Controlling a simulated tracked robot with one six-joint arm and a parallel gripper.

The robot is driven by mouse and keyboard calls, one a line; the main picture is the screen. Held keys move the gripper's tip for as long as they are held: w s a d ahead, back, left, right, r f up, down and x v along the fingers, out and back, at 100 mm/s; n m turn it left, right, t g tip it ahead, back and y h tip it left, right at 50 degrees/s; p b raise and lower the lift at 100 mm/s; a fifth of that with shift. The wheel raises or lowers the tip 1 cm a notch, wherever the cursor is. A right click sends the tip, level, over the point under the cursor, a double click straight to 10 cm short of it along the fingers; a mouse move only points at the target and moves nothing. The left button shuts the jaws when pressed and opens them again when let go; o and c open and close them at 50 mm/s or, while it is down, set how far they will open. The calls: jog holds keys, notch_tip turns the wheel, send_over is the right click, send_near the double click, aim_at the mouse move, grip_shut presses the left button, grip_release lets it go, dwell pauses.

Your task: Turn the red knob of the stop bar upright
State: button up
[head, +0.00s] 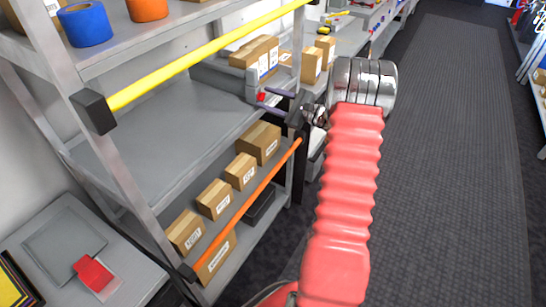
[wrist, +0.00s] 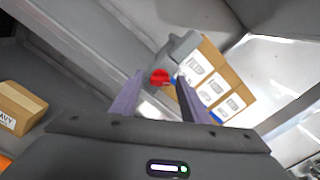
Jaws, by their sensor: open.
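The red knob (wrist: 159,77) shows in the wrist view in front of a grey fitting (wrist: 178,48). In the head view the knob (head: 261,97) is a small red spot at the far end of the middle shelf. My gripper (head: 265,98) reaches it from the right, its two purple fingers apart. In the wrist view my gripper (wrist: 160,80) is open, with the knob showing between the fingertips. I cannot tell whether the fingers touch it, nor the knob's exact angle. The knob's far side is hidden.
A yellow bar (head: 205,53) crosses the upper shelf front and an orange bar (head: 245,208) the lower one. Cardboard boxes (head: 255,54) stand just behind the knob; several more (head: 214,199) fill the lower shelf. The floor (head: 455,150) at right is clear.

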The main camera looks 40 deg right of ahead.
jog(key=m, duration=0.6)
jog(key=shift+d+m, duration=0.1)
jog(key=shift+m, duration=0.3)
jog(key=v, duration=1.4)
jog(key=s+a+f+n+g+y, duration=0.1)
jog(key=s+a+f+n+g, duration=0.35)
jog(key=a+f, duration=0.25)
jog(key=s+a+n+g, duration=0.3)
jog(key=a+n+g, duration=0.1)
jog(key=a, duration=0.3)
jog(key=s+a+n+g, duration=0.3)
jog(key=a+n, duration=0.3)
jog(key=a, duration=0.2)
jog(key=shift+r+n+g+h, duration=0.35)
jog(key=shift+r+g+h, duration=0.1)
jog(key=shift+g, duration=0.4)
jog(key=shift+s+a, duration=0.1)
jog(key=shift+c, duration=0.6)
